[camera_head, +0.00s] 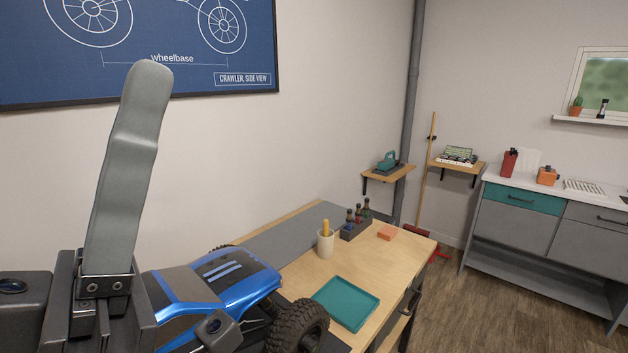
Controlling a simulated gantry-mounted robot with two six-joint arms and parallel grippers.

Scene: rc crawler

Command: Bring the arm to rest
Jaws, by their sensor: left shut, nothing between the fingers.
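My left gripper (148,75) rises upright at the left of the head view, close to the camera. My right gripper is not in view. The blue and black RC crawler (235,283) sits at the near end of the wooden workbench, to the right of and behind my left gripper's base. Its near side is partly cut off by the frame and hidden by my arm.
The wooden workbench (306,272) holds a teal tray (346,302), a beige cup (325,244), a dark rack of bottles (355,230) and an orange block (387,233). A blue poster (190,62) hangs behind. A grey cabinet (515,222) stands right, with open floor between.

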